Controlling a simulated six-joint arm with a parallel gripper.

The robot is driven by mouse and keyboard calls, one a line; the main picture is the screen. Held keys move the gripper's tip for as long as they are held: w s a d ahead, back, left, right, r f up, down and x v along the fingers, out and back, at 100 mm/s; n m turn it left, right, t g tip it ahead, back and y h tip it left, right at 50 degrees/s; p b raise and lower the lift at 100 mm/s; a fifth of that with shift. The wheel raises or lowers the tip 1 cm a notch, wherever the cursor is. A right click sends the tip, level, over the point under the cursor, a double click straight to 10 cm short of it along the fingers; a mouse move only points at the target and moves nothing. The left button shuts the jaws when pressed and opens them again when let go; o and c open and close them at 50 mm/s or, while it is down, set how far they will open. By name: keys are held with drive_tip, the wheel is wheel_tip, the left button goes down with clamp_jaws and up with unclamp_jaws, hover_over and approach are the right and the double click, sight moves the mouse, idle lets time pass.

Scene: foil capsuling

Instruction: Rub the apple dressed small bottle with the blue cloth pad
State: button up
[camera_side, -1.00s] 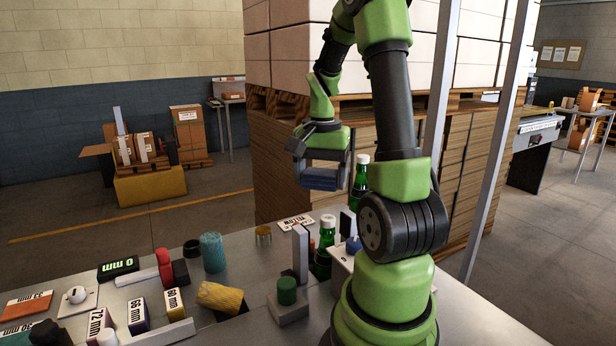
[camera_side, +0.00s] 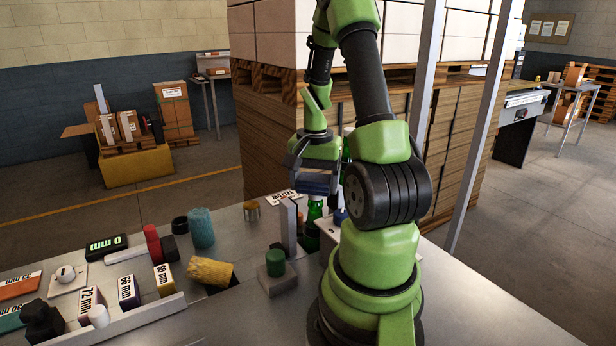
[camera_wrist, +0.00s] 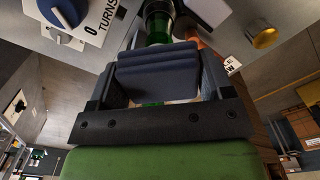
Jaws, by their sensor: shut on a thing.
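My gripper (camera_side: 314,178) is shut on the blue cloth pad (camera_wrist: 158,72), which spans the space between the jaws. The pad also shows in the side view (camera_side: 316,186). A green bottle (camera_side: 314,212) stands below and close to the pad in the side view. In the wrist view, a green bottle (camera_wrist: 157,24) stands upright just beyond the pad, with green glass showing under the pad's near edge. Whether pad and glass touch, I cannot tell. Another green bottle (camera_side: 346,156) is mostly hidden behind my arm. No apple marking is readable.
A grey upright plate (camera_side: 288,226) and a block with a green cylinder (camera_side: 275,262) stand beside the bottle. A blue knob on a TURNS panel (camera_wrist: 64,12) and a gold cap (camera_wrist: 265,38) flank the bottle. A yellow roll (camera_side: 210,271) and labelled boxes lie left.

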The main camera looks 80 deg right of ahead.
drive_tip(key=shift+s+d+f, duration=0.15)
drive_tip(key=shift+s+d, duration=0.65)
drive_tip(key=w+a, duration=0.2)
drive_tip(key=a, duration=0.1)
drive_tip(key=shift+w, duration=0.4)
drive_tip(key=shift+r, duration=4.25)
drive_tip(key=shift+w, duration=0.1)
drive_tip(key=w+a+f+n, duration=0.1)
drive_tip(key=w+a+n, duration=0.5)
drive_tip(key=a+n, duration=0.3)
drive_tip(key=w+a+f+n, duration=0.2)
drive_tip(key=w+a+n, duration=0.5)
drive_tip(key=a, duration=0.5)
drive_tip(key=shift+w+f+n, duration=0.2)
drive_tip(key=shift+f+n, duration=0.05)
drive_tip(key=shift+n, duration=0.75)
